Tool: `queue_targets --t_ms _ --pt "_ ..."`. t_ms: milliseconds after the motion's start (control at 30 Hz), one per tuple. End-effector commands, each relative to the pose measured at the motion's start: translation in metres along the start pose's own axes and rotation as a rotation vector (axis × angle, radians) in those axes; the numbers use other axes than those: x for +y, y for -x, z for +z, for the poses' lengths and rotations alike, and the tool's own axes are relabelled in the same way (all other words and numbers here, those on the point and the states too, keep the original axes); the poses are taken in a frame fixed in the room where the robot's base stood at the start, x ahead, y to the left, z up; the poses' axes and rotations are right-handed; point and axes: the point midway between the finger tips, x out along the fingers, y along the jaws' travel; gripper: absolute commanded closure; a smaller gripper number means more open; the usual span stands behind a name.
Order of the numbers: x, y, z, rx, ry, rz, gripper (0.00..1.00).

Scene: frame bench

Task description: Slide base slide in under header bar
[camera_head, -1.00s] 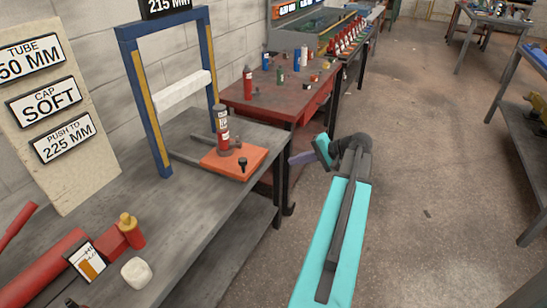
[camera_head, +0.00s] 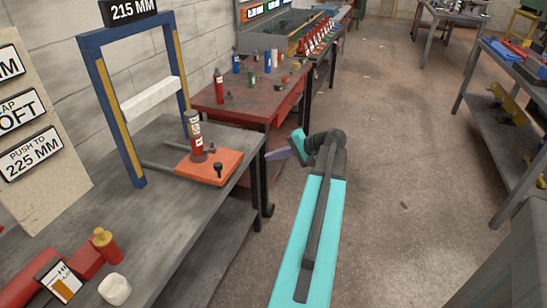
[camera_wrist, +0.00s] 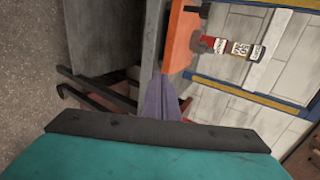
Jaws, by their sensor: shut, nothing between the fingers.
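The base slide is an orange plate (camera_head: 228,160) on dark rails on the grey bench, outside the blue frame on its right. A red and dark jack (camera_head: 195,140) stands upright on it, with a small black knob (camera_head: 218,170) near its front. A white bar (camera_head: 152,98), apparently the header bar, crosses the blue frame above and left of the jack. My gripper (camera_head: 284,153) is shut and empty, right of the plate and apart from it. In the wrist view, my purple fingers (camera_wrist: 161,98) point toward the orange plate (camera_wrist: 182,38); the jack (camera_wrist: 220,45) and white bar (camera_wrist: 268,50) lie beyond.
The grey bench (camera_head: 185,215) carries red parts (camera_head: 90,262) and a white block (camera_head: 115,290) at the near left. A sign board (camera_head: 35,130) stands at left. A red table (camera_head: 235,110) with bottles stands behind. Floor (camera_head: 400,180) at right is clear.

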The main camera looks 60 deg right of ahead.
Motion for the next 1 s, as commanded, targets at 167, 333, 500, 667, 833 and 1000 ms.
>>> queue_targets --t_ms 167,333,500,667,833,1000 --pt "0.0 -0.026 0.0 -0.002 0.0 0.0 1.0" --pt "-0.001 -0.05 0.0 -0.001 0.0 0.0 1.0" --pt "0.0 -0.074 0.0 -0.002 0.0 0.0 1.0" --pt "-0.011 -0.092 0.0 -0.001 0.001 0.0 1.0" --pt "-0.018 -0.104 -0.001 0.001 0.001 0.0 1.0" --pt "-0.019 -0.108 -0.001 0.001 0.0 0.0 1.0"
